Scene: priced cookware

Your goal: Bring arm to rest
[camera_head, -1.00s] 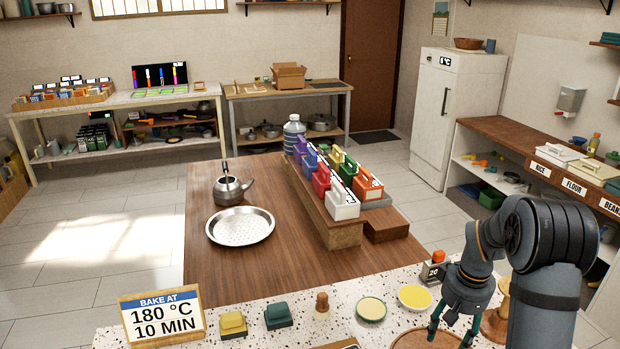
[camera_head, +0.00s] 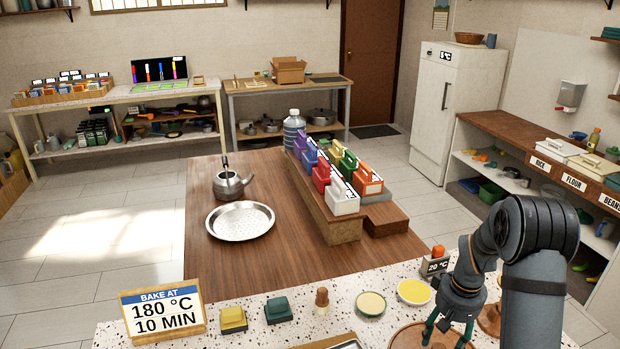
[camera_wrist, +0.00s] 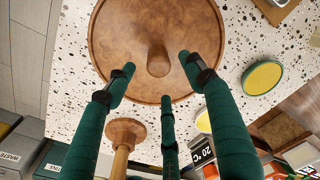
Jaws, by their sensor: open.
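My gripper (camera_head: 447,329) hangs over the speckled counter (camera_head: 250,340) at the lower right of the head view. Its green fingers are spread and empty. In the wrist view my gripper (camera_wrist: 158,80) has its fingertips apart above a round brown wooden disc (camera_wrist: 120,30) with a knob in its middle. The knob (camera_wrist: 158,62) lies between and just beyond the fingertips, and nothing is gripped. The disc also shows in part under my gripper in the head view (camera_head: 402,338).
A wooden stand (camera_wrist: 125,132) is close beside the fingers. A yellow bowl (camera_head: 414,291), a pale bowl (camera_head: 371,304), and a 20 °C display (camera_head: 436,265) stand nearby. A bake sign (camera_head: 162,312) is at left. The wooden table (camera_head: 290,265) behind has free room.

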